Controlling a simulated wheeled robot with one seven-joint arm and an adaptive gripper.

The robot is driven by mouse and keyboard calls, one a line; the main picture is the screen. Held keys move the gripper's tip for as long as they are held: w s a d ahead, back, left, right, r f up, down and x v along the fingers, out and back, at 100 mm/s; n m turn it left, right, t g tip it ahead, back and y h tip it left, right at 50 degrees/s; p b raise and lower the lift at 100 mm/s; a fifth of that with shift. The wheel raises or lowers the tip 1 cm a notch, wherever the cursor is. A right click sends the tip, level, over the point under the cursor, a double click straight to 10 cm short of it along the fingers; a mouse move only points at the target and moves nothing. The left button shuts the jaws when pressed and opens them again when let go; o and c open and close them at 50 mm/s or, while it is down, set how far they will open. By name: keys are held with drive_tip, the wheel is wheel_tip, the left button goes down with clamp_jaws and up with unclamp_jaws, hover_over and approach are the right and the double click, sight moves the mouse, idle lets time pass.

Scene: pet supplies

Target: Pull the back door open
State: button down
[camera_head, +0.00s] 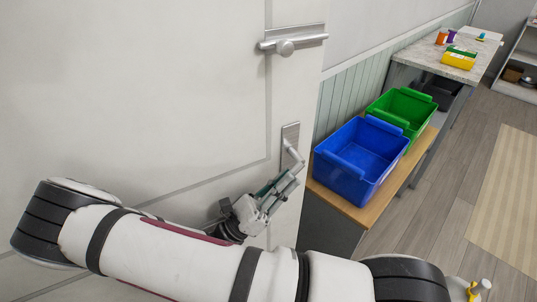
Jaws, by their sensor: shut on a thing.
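The back door (130,90) is a large white panel with grey grooves, filling the left of the head view. A silver horizontal lever (300,41) with a round knob sits high near its right edge. Lower down, a metal plate (291,131) carries a short handle (295,155). My gripper (289,180) reaches up from below and is shut on this lower handle. Its fingers partly cover the handle, so the exact contact is hidden. I cannot tell whether the door stands slightly ajar.
A blue bin (347,181) and a green bin (412,112) stand on a wooden-topped bench (347,208) close right of the door. A table (440,65) with small items is behind. Grey floor (455,160) and a striped rug (507,190) lie open at the right.

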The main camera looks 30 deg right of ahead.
drive_tip(key=s+a+p, duration=0.1)
drive_tip(key=s+p, duration=0.2)
drive_tip(key=s, duration=0.8)
drive_tip(key=shift+s+a+f+g, duration=0.15)
drive_tip(key=shift+s+a+g, duration=0.15)
drive_tip(key=shift+s+g, duration=0.1)
drive_tip(key=c, duration=1.6)
unclamp_jaws()
drive_tip(key=shift+o, duration=0.2)
drive_tip(key=v, duration=1.2)
